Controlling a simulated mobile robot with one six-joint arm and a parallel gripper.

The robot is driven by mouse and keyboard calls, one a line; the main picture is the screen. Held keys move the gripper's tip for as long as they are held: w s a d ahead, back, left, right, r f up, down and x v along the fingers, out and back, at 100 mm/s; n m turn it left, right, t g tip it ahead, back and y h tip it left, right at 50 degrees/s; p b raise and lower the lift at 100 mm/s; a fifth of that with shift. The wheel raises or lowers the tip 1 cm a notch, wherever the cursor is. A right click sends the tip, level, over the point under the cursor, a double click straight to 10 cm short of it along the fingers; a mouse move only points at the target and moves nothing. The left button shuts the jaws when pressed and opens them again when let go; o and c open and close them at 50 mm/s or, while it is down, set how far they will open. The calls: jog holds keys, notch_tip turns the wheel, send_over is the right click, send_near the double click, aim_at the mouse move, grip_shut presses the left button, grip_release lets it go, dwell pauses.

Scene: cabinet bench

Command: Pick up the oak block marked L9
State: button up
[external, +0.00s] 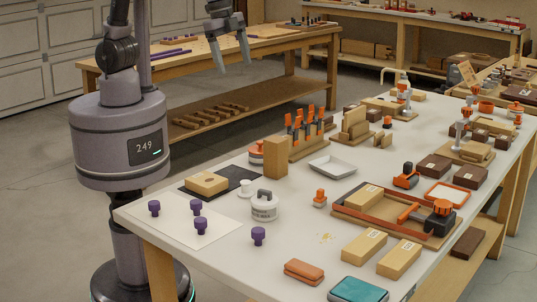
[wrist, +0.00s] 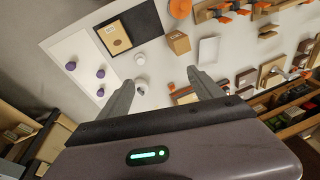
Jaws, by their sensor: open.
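Several light oak blocks are on the bench, and I cannot read L9 on any of them. One lies on a dark mat (external: 246,188); this block (external: 206,183) also shows in the wrist view (wrist: 114,38). A taller oak block (external: 275,157) stands upright beside the mat, also in the wrist view (wrist: 178,42). Another block (external: 362,197) lies in an orange-edged frame. Two labelled blocks (external: 364,246) and (external: 399,260) lie near the front. My gripper (external: 235,66) is open and empty, high above the bench's far left side; its fingers show in the wrist view (wrist: 160,82).
Purple knobs (external: 201,225) stand on and beside a white sheet (external: 165,223).

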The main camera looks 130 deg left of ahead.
jog(key=w+a+f+g, duration=0.1)
jog(key=w+a+f, duration=0.3)
jog(key=a, duration=0.1)
jog(key=n+g+h+p, duration=0.1)
jog(key=n, duration=0.1)
send_over(277, 140)
notch_tip(277, 140, down, 8)
notch_tip(277, 140, down, 12)
jog(key=b, duration=0.4)
jog(key=shift+f, duration=0.2)
jog(key=f+b, duration=0.2)
jog(key=f, duration=0.3)
jog(key=shift+s+a+f+b, duration=0.25)
jog(key=shift+s+b, duration=0.15)
grip_shut()
jog(key=shift+r, duration=0.15)
